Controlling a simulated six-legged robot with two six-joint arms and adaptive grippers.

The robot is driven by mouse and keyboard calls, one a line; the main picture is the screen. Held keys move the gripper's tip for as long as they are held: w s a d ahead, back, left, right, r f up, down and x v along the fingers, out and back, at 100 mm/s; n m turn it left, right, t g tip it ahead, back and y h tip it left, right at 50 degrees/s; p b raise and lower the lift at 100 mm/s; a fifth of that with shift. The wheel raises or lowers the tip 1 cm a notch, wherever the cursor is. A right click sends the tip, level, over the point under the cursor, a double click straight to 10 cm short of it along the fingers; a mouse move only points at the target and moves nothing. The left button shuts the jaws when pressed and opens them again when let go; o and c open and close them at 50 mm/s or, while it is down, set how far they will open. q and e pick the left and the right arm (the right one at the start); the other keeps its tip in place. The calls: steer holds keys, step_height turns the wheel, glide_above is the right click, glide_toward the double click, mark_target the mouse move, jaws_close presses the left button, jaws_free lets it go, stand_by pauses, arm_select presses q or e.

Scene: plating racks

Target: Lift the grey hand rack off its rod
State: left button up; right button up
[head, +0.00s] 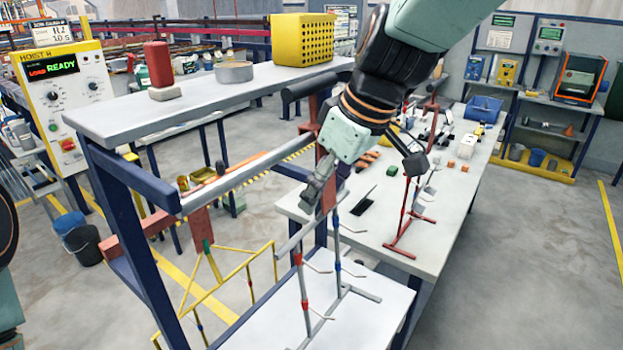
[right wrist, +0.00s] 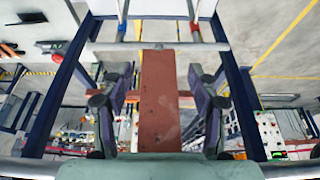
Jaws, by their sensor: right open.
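The grey hand rack (head: 297,238) is in the lower middle of the head view. It has a grey crossbar and upright legs with red and blue collars and small hooks. A flat red-brown plate (right wrist: 160,100) rises from its crossbar (right wrist: 160,46) in the right wrist view. The pale grey rod (head: 240,167) runs from the left post toward my gripper. My right gripper (head: 320,188) is at the red-brown plate above the crossbar. In the wrist view its fingers (right wrist: 160,112) stand open on both sides of the plate, with gaps. The arm hides the plate's upper contact with the rod.
A yellow rack (head: 232,282) hangs left of the grey one. A blue frame (head: 135,230) and a grey shelf (head: 205,96) stand close by. A small red rack (head: 405,215) stands on the long bench (head: 440,230) to the right. The right floor is clear.

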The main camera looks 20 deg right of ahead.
steer(key=shift+c, duration=1.3)
steer(key=shift+a, duration=0.15)
steer(key=c, duration=0.6)
jaws_close()
steer(key=shift+o, duration=1.2)
jaws_free()
jaws_close()
steer(key=shift+r, duration=0.15)
